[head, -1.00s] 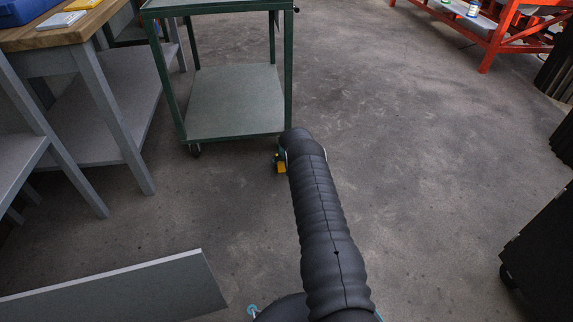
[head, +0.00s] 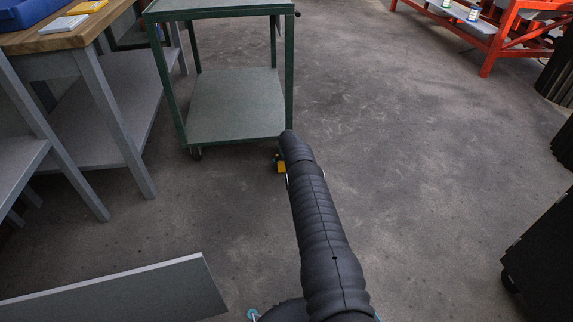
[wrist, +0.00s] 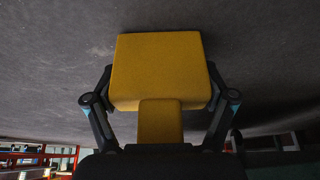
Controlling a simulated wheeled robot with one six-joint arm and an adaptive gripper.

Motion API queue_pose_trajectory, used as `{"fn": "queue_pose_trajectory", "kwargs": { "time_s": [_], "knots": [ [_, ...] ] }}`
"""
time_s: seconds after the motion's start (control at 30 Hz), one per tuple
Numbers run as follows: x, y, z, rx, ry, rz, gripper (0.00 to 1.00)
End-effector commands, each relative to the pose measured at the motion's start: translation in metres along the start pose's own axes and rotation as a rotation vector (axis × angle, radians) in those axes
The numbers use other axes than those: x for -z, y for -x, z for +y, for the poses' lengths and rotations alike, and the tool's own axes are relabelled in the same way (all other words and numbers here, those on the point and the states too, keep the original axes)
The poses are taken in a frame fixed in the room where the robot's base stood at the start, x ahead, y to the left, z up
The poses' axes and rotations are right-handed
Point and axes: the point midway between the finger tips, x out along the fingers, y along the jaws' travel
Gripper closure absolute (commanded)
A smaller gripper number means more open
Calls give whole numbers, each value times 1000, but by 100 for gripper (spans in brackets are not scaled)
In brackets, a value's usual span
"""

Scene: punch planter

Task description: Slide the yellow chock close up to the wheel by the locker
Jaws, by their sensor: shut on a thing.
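The yellow chock (head: 281,168) is on the floor just in front of the green cart's near right leg, mostly behind my arm in the head view. In the wrist view the chock (wrist: 160,65) is a yellow block with a narrower stub between the fingers of my gripper (wrist: 160,88), which is shut on it. In the head view my arm hides most of the gripper. One cart wheel (head: 195,153) shows under the near left leg. The cart's near right wheel is hidden behind my arm. I cannot tell which thing is the locker.
The green cart (head: 235,105) stands ahead, a grey-legged workbench (head: 125,130) to its left. A grey panel (head: 130,290) is at the lower left. A dark wheeled unit (head: 545,240) is at the right, an orange rack (head: 505,40) at the far right. The middle floor is clear.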

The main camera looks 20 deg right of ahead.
Motion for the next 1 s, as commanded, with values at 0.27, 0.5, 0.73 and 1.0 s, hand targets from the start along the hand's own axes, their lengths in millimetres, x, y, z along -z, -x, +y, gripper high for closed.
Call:
{"fn": "queue_pose_trajectory", "kwargs": {
  "time_s": [0.27,0.5,0.73,1.0],
  "knots": [
    [4,1,0,0,0,4,0],
    [3,0,0,0,0,2,0],
    [3,2,0,0,0,0,0],
    [4,19,0,0,0,0,0]
  ]
}}
